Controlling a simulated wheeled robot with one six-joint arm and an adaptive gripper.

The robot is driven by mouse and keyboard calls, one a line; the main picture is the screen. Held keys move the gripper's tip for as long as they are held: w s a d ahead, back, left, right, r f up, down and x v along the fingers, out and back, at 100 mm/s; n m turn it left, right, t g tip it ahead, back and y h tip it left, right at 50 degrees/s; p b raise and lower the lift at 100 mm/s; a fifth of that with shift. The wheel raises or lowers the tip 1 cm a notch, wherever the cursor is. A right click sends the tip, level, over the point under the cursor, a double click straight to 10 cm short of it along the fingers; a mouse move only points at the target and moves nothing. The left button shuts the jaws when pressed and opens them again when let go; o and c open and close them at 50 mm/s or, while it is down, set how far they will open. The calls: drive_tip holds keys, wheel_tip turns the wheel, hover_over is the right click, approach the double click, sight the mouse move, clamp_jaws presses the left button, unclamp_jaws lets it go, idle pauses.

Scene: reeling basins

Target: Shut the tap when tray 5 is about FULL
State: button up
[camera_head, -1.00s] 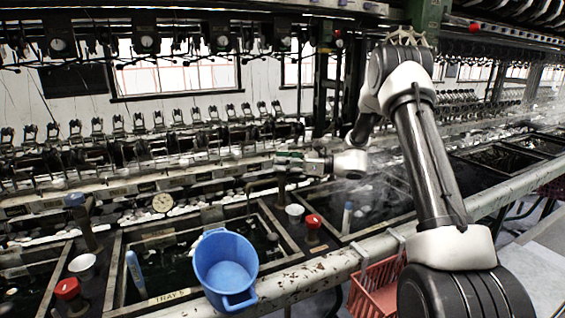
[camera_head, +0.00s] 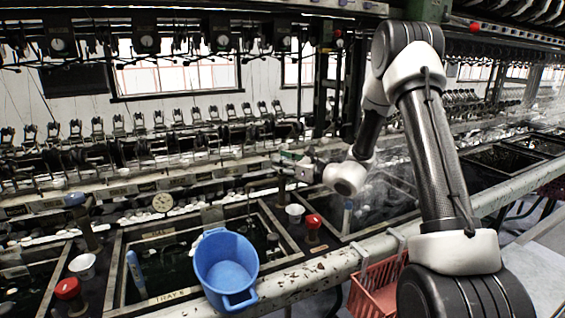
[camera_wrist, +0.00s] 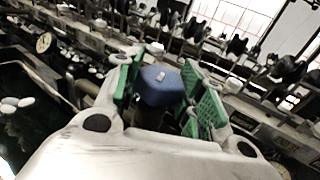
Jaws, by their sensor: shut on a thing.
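My gripper (camera_head: 290,165) is at the tap at the back right corner of tray 5 (camera_head: 168,296). In the wrist view its green-padded fingers (camera_wrist: 172,90) are shut on the tap's blue handle (camera_wrist: 160,85). In the head view that handle is hidden by the gripper. The tap's spout (camera_head: 262,184) reaches left over the tray. Tray 5 holds dark water with a few white cocoons; I cannot tell its exact level or whether the tap is running.
A blue bucket (camera_head: 226,268) stands at tray 5's front rim. A blue float-like stick (camera_head: 135,272), a dial gauge (camera_head: 163,202) and a red knob (camera_head: 313,222) are nearby. Another blue-handled tap (camera_head: 75,199) stands left. A red basket (camera_head: 378,285) hangs in front.

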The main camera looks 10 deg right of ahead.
drive_tip(key=shift+m+t+h, duration=1)
drive_tip(key=shift+m+h, duration=0.2)
drive_tip(key=shift+h, duration=0.7)
drive_tip(key=o, duration=1)
drive_tip(key=v, duration=1.2)
drive_tip(key=shift+f, duration=0.15)
